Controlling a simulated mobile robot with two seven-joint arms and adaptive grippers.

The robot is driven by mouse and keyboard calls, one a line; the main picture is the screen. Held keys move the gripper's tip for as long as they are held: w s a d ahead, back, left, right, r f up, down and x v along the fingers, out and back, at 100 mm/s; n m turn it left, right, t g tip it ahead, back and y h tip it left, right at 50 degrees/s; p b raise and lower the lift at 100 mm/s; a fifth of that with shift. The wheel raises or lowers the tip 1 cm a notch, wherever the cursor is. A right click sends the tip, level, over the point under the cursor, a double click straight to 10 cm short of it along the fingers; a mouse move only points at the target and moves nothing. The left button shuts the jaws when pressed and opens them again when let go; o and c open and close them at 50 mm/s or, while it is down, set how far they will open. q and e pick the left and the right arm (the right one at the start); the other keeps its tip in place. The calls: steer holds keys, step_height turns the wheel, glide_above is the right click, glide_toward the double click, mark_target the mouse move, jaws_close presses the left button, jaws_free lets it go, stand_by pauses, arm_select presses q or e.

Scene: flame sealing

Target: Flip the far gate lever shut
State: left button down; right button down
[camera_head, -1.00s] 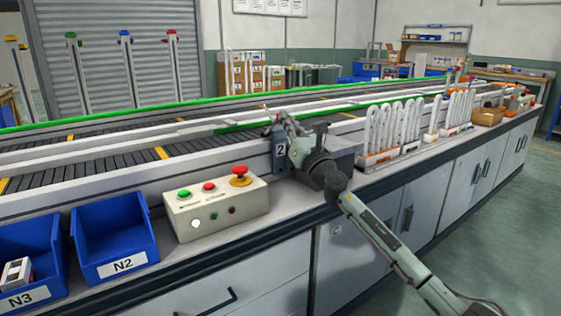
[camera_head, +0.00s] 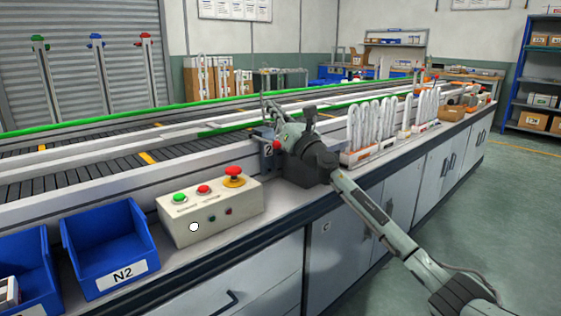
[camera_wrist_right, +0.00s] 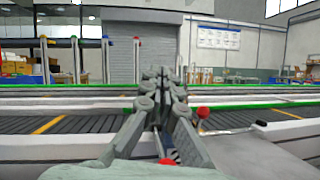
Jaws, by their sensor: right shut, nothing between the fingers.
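My right gripper (camera_head: 269,106) is closed and empty, reaching over the near rail of the conveyor. In the right wrist view its fingers (camera_wrist_right: 163,74) point across the belts. A red round knob (camera_wrist_right: 202,112), probably the far gate lever's, shows just right of the fingers; I cannot tell whether they touch it. A second red knob (camera_wrist_right: 167,161) is lower and closer, below the fingers. In the head view one red knob (camera_head: 277,145) shows beside the number 2 plate, under my arm. The far lever is not clear there. My left gripper is out of view.
A control box (camera_head: 210,212) with green and red buttons stands on the bench, left of my right arm. Blue bins (camera_head: 112,240) are farther left. White racks (camera_head: 372,130) stand close to the right of my arm. Conveyor belts (camera_head: 80,170) run behind.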

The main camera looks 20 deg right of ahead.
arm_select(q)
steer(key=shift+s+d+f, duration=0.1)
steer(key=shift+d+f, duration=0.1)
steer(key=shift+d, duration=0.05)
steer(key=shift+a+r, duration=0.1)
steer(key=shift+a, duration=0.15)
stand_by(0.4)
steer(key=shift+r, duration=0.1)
arm_select(e)
steer(key=shift+f, duration=0.15)
